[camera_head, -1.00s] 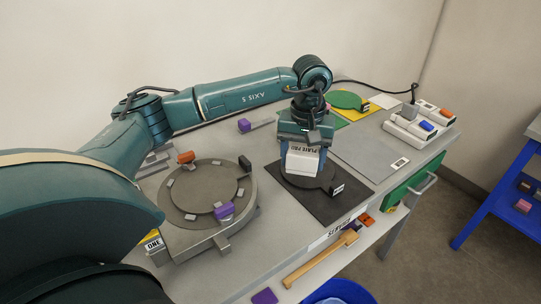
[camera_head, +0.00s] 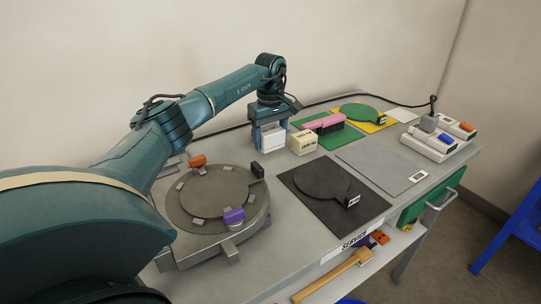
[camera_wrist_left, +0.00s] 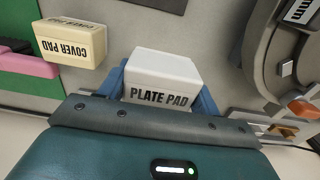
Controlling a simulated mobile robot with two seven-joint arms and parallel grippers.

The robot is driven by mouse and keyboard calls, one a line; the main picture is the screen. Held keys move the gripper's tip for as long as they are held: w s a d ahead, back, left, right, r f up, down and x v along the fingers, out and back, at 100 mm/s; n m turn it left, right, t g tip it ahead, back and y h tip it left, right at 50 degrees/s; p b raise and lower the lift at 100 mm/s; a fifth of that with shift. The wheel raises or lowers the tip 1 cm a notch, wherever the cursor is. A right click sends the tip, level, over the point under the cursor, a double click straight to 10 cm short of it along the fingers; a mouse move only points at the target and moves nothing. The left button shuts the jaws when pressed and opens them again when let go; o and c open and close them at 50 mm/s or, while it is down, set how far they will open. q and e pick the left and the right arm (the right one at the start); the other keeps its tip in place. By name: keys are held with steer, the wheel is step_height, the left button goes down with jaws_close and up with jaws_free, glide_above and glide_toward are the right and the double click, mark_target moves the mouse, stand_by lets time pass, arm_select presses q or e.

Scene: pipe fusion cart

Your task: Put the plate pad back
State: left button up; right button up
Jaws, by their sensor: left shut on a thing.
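The plate pad (camera_wrist_left: 160,80) is a white block with its name printed on one face. My left gripper (camera_head: 268,146) is shut on it, with the blue fingers on either side. In the head view the plate pad (camera_head: 271,137) is at the back of the cart top, left of the cream cover pad (camera_head: 303,142). The cover pad also shows in the left wrist view (camera_wrist_left: 72,42), apart from the plate pad. I cannot tell whether the plate pad touches the cart top. My right gripper is not in view.
The round grey fixture (camera_head: 212,190) with orange and purple blocks stands in front. A black mat (camera_head: 355,218) with a dark disc lies to the right. A pink and black block (camera_head: 323,122) stands on a green mat behind.

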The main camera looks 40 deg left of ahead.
mark_target(270, 163)
arm_select(q)
step_height(270, 163, down, 6)
steer(key=shift+r, duration=0.25)
steer(key=shift+f, duration=0.2)
steer(key=o, duration=0.9)
steer(key=shift+r, duration=0.1)
